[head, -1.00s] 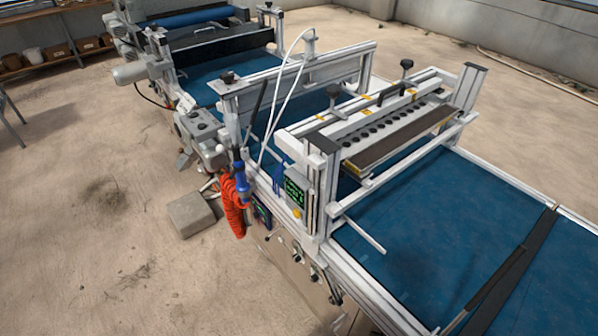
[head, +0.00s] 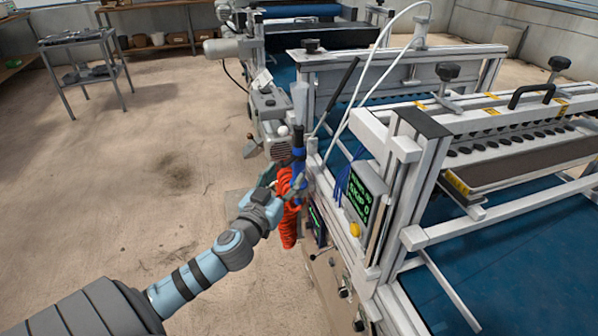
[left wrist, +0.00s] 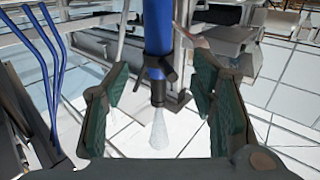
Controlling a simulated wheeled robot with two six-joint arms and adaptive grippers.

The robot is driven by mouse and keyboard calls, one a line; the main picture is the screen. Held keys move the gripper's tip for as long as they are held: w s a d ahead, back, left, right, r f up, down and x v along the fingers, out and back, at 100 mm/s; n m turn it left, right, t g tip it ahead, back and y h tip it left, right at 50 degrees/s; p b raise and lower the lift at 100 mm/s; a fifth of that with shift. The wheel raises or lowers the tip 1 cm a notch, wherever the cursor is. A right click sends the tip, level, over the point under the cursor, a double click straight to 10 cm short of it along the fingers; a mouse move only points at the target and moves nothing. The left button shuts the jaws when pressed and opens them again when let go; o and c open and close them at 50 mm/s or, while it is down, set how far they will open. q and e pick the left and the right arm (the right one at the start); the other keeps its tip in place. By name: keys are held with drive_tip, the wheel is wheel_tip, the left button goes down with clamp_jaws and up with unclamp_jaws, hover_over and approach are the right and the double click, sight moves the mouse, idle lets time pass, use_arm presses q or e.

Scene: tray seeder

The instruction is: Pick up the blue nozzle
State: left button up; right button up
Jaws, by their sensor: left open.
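The blue nozzle (head: 298,152) hangs upright at the near left corner post of the seeder, above a red coiled hose (head: 288,222). In the left wrist view the blue nozzle (left wrist: 158,28) comes down from the top, with a dark collar and a pale, see-through cone under it. My left gripper (head: 290,184) is at the nozzle's lower part. In the left wrist view my left gripper (left wrist: 160,85) is open, its green-padded fingers on either side of the nozzle with a gap at each side. My right gripper is not in view.
The seeder's white frame (head: 402,185) stands just right of the nozzle, with a green-lit control panel (head: 360,198). Blue tubes (left wrist: 50,55) run at the left of the left wrist view. The floor at left is clear up to a metal table (head: 78,40).

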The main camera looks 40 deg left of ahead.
sight(296, 164)
use_arm(q)
drive_tip(key=x, duration=0.4)
drive_tip(key=shift+w+d+f, duration=0.1)
drive_tip(key=shift+w+f, duration=0.25)
drive_tip(key=x, duration=0.4)
drive_tip(key=shift+w+f, duration=0.15)
drive_tip(key=shift+w, duration=0.15)
drive_tip(key=shift+s, duration=0.1)
clamp_jaws()
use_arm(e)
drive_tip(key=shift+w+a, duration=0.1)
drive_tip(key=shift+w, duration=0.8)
